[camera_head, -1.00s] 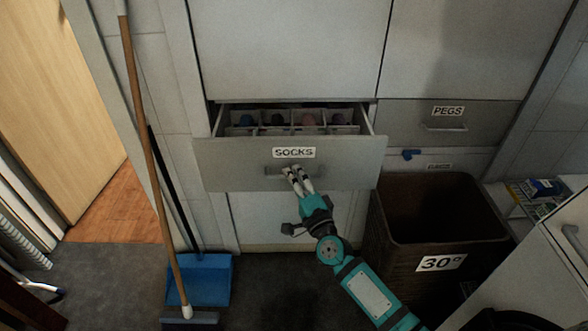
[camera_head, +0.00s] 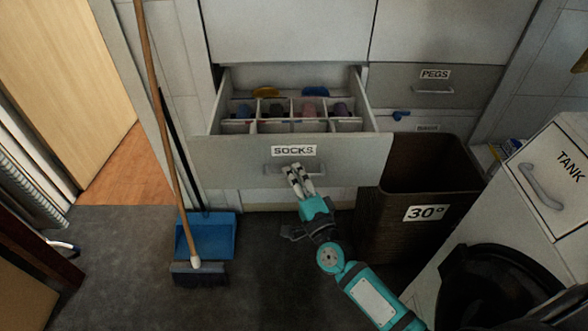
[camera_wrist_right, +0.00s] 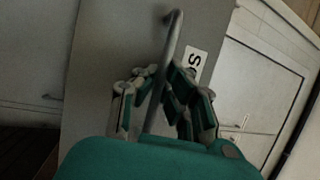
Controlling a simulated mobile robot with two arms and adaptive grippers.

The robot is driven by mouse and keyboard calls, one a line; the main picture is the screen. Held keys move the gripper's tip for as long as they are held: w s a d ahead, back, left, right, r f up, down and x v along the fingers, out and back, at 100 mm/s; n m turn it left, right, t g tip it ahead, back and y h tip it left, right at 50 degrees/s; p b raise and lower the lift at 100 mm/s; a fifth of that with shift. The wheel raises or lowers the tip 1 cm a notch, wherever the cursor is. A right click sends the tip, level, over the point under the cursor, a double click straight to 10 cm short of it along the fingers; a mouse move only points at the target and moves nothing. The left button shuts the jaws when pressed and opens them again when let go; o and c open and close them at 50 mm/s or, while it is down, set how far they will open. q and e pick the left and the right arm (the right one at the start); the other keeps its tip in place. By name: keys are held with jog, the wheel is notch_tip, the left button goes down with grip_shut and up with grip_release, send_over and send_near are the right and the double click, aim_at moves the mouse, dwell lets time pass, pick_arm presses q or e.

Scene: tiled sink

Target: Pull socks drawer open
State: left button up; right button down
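The grey socks drawer (camera_head: 225,160) with its white "SOCKS" label (camera_head: 294,151) stands well out from the cabinet in the head view. Its divided inside shows several rolled socks (camera_head: 312,105). My right gripper (camera_head: 296,172) is at the drawer's bar handle (camera_head: 274,170). In the right wrist view the handle (camera_wrist_right: 172,40) runs between the fingers of the right gripper (camera_wrist_right: 162,82), which look closed around it. My left gripper is in neither view.
A dark "30°" basket (camera_head: 400,215) stands close right of the drawer. A white machine (camera_head: 530,235) is at the right. A broom (camera_head: 166,120) and blue dustpan (camera_head: 215,238) are at the left. The pegs drawer (camera_head: 390,82) is shut.

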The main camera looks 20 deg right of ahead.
jog(key=shift+f, duration=0.2)
jog(key=c, duration=1.4)
grip_release()
jog(key=shift+r, duration=0.1)
jog(key=shift+s, duration=0.1)
jog(key=a+v, duration=0.1)
jog(key=v, duration=0.6)
jog(key=shift+s+d, duration=0.2)
jog(key=shift+d, duration=0.3)
